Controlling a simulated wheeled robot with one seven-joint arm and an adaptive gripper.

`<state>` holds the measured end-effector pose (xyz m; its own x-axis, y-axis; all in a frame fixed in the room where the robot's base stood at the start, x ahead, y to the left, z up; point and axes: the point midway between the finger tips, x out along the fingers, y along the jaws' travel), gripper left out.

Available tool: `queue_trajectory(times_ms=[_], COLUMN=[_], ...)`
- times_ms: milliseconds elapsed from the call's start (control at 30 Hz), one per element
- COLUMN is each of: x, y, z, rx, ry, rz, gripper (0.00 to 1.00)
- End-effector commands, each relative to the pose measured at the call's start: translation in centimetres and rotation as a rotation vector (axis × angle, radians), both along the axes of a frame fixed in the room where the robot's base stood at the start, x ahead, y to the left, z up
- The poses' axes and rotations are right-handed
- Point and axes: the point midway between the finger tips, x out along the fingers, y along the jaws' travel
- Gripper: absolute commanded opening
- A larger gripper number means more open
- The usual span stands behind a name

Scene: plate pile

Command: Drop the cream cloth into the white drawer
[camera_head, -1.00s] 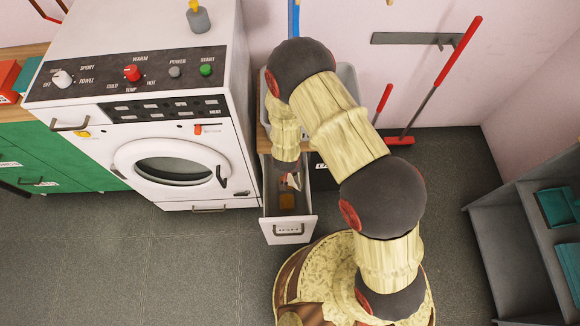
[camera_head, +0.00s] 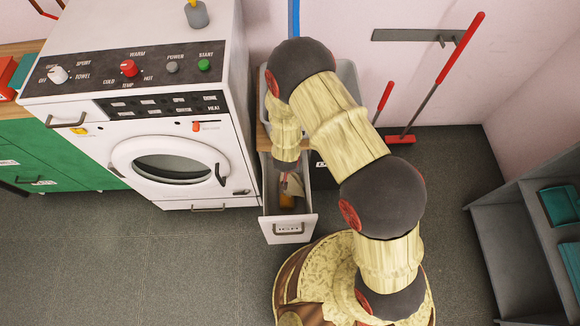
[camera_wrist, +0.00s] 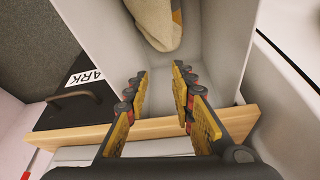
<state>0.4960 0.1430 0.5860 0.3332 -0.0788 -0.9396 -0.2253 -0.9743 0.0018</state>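The white drawer (camera_head: 289,229) is pulled open below the counter, and my arm reaches down over it. In the head view my gripper is mostly hidden by the arm.
A white washing machine (camera_head: 140,130) stands left of the drawer. A wooden counter edge (camera_wrist: 165,127) runs under my fingers in the wrist view. A black drawer front (camera_wrist: 70,105) is beside it. Grey shelves (camera_head: 510,230) stand at right; the left floor is clear.

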Motion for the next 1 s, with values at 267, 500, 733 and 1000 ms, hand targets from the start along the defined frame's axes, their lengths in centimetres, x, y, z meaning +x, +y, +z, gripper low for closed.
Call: queue_trajectory(times_ms=[267,500,733,1000], x=[0.0,-0.01,0.0,-0.01], y=[0.0,0.0,0.0,0.0], z=[0.0,0.0,-0.01,-0.01], rx=[0.0,0.0,0.0,0.0], ry=[0.0,0.0,0.0,0.0], rz=[0.0,0.0,0.0,0.0], gripper=[0.35,0.47,0.5,0.66])
